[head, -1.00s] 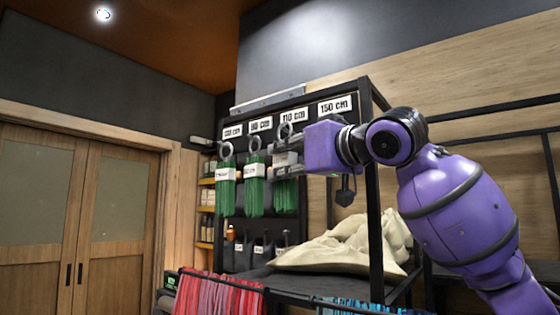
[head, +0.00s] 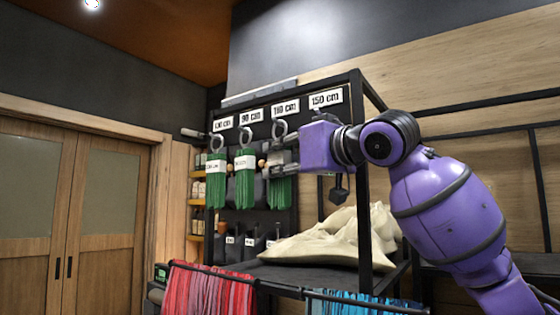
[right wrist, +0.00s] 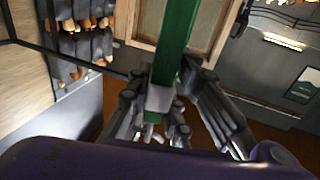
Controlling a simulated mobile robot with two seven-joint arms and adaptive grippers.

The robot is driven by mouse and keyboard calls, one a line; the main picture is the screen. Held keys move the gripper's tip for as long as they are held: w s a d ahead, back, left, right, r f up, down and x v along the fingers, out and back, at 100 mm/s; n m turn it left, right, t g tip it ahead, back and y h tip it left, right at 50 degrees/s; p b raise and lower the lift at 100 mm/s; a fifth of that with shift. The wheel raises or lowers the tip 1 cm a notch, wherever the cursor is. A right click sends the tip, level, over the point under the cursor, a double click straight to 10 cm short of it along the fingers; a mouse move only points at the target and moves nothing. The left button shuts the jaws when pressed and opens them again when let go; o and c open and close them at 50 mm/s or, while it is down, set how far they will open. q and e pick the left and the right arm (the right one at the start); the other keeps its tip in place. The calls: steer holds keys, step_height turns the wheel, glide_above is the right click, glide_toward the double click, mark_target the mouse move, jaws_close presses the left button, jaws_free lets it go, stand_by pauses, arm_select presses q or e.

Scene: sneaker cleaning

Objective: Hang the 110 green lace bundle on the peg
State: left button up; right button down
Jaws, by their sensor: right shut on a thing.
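The green lace bundle (head: 281,192) hangs under the 110 cm label (head: 285,107), with a grey ring (head: 279,128) at its top. My right gripper (head: 284,158) comes in from the right and is shut on the bundle just below the ring. Its fingers hide the bundle's middle. The bundle also shows in the right wrist view (right wrist: 178,45), between the fingers (right wrist: 160,108). The peg under the label is not clear, and I cannot tell whether the ring is around it. My left gripper is out of view.
Two other green bundles, one at the 90 cm label (head: 244,178) and one farther left (head: 215,180), hang beside mine. A black rack post (head: 361,190) stands right of the gripper. A beige cloth (head: 315,242) lies on the shelf below; red laces (head: 212,290) and blue laces (head: 365,305) hang in front.

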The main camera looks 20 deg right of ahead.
steer(key=c, duration=1.5)
jaws_free()
steer(key=v, duration=1.2)
